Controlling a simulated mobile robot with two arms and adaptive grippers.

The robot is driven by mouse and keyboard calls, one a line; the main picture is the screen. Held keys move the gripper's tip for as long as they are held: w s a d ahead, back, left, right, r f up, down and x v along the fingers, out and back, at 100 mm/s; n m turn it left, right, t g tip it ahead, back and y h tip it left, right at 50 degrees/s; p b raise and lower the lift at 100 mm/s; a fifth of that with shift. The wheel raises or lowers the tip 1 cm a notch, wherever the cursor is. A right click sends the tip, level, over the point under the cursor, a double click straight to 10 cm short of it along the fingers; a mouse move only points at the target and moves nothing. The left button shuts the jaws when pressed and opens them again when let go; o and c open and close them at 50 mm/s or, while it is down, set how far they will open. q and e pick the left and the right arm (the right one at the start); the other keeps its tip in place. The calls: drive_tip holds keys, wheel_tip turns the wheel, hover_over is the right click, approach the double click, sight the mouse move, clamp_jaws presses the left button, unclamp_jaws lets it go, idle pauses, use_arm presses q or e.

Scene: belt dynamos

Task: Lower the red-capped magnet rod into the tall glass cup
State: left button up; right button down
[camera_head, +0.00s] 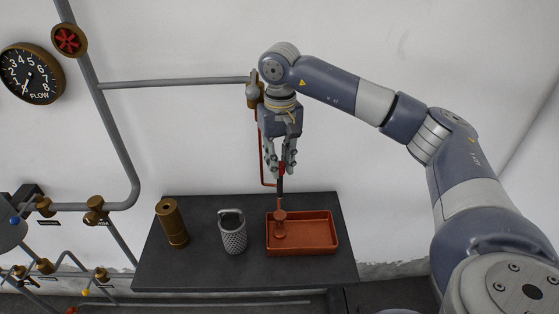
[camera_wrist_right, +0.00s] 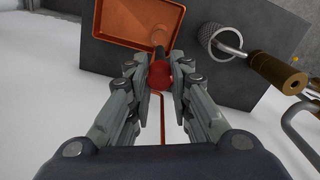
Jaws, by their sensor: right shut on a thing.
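My right gripper (camera_head: 281,165) points down over the orange tray, shut on the red cap (camera_head: 282,170) of the magnet rod. In the right wrist view the red cap (camera_wrist_right: 160,76) sits between the fingertips (camera_wrist_right: 161,72). The dark rod (camera_head: 280,186) hangs below it, roughly upright. Its lower end meets or overlaps a copper-coloured piece (camera_head: 280,216) in the tray; I cannot tell whether they touch. No clear glass cup is recognisable; a grey perforated cup (camera_head: 233,238) with a looped handle stands left of the tray. My left gripper is out of view.
The orange tray (camera_head: 316,249) lies on the right part of a dark tabletop (camera_head: 202,262). A brass cylinder (camera_head: 172,224) stands at the left. Grey pipes (camera_head: 118,150), valves and a flow gauge (camera_head: 31,74) line the left wall. A thin red pipe (camera_head: 261,150) runs behind my gripper.

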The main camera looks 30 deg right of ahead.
sight(280, 180)
drive_tip(key=shift+s+f+b, duration=0.1)
drive_tip(key=shift+f+b, duration=0.2)
drive_tip(key=shift+f, duration=0.35)
wheel_tip(280, 180, down, 4)
drive_tip(key=b, duration=0.3)
drive_tip(key=shift+f+b, duration=0.15)
drive_tip(key=shift+b, duration=0.2)
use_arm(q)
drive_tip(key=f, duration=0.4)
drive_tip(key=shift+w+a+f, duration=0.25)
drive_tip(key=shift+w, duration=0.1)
use_arm(e)
drive_tip(key=shift+f, duration=0.1)
use_arm(q)
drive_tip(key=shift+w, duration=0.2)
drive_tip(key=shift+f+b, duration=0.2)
drive_tip(key=shift+b, duration=0.1)
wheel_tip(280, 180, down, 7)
drive_tip(key=b, duration=0.7)
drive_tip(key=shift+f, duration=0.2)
use_arm(e)
wheel_tip(280, 180, down, 10)
idle(2.3)
drive_tip(key=c, duration=1.4)
unclamp_jaws()
drive_tip(key=shift+r, duration=0.2)
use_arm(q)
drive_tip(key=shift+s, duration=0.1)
use_arm(e)
drive_tip(key=shift+o, duration=0.2)
